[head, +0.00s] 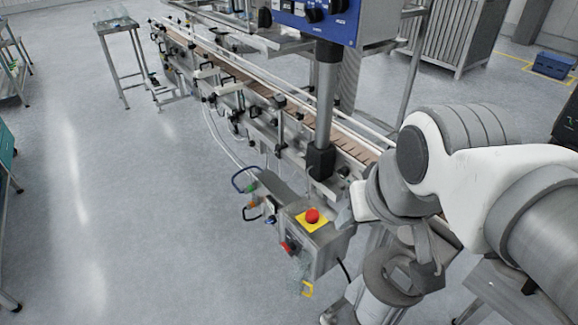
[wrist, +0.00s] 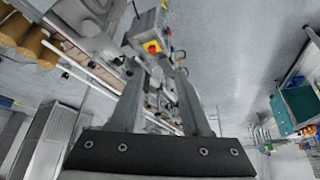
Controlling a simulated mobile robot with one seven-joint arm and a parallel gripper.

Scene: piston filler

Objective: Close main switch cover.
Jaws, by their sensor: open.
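The grey control box (head: 325,240) hangs beside the conveyor frame in the head view. A red knob (head: 287,247), which looks like the main switch, sits on its left face. A clear flap (head: 300,268), likely the main switch cover, seems to hang open below the knob, but it is hard to make out. My gripper (wrist: 160,72) is open and empty in the wrist view, its two fingers spread and apart from the box. The box's red button on a yellow plate (wrist: 152,47) shows beyond the fingertips. The cover cannot be clearly told in the wrist view.
The red button (head: 312,215) tops the control box. A steel post (head: 326,100) rises behind it to a blue panel (head: 315,18). The conveyor (head: 270,95) runs to the back left, with clamps and handles (head: 245,180) along its side.

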